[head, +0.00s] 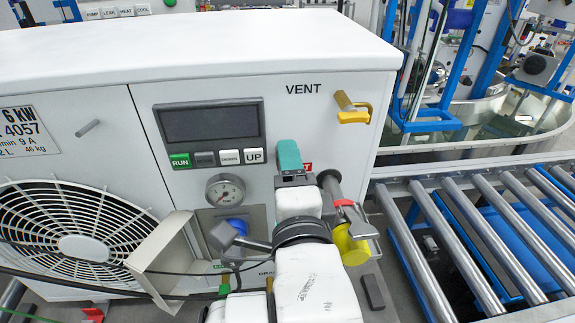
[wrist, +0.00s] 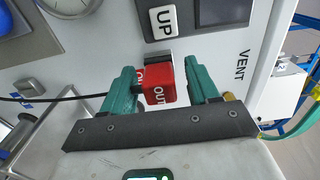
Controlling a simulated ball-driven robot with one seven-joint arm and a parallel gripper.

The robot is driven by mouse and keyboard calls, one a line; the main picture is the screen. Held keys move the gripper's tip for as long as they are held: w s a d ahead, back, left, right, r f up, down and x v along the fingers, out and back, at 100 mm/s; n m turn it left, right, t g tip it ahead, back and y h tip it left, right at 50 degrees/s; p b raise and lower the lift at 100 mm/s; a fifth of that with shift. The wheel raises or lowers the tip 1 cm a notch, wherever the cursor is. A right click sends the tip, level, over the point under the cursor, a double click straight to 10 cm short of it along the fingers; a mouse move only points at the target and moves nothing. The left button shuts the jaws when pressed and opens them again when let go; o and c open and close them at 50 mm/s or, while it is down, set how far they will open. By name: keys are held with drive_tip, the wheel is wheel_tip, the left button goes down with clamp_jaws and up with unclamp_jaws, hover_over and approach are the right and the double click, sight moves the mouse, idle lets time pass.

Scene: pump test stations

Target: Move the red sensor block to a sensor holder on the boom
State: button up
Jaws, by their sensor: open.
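The red sensor block (wrist: 160,85), marked OUT, sits between the two teal fingers of my gripper (wrist: 160,72) in the wrist view. The gripper is open, with a finger on either side of the block; a narrow gap shows on the right, and I cannot tell whether the left finger touches it. The block is close to the white machine panel (wrist: 215,75), below the UP button. A black cable runs in from the left, partly hidden by the left finger. In the head view, my gripper (head: 290,158) is at the panel, and a small red patch shows beside it. I cannot make out the boom or its holders.
A yellow cylinder (head: 350,245) is close to my arm's right. A roller conveyor (head: 480,230) lies at right.

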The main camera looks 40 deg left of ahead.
idle(0.4)
clamp_jaws()
idle(0.4)
drive_tip(key=shift+b+v, duration=0.8)
drive_tip(key=shift+v, duration=2.15)
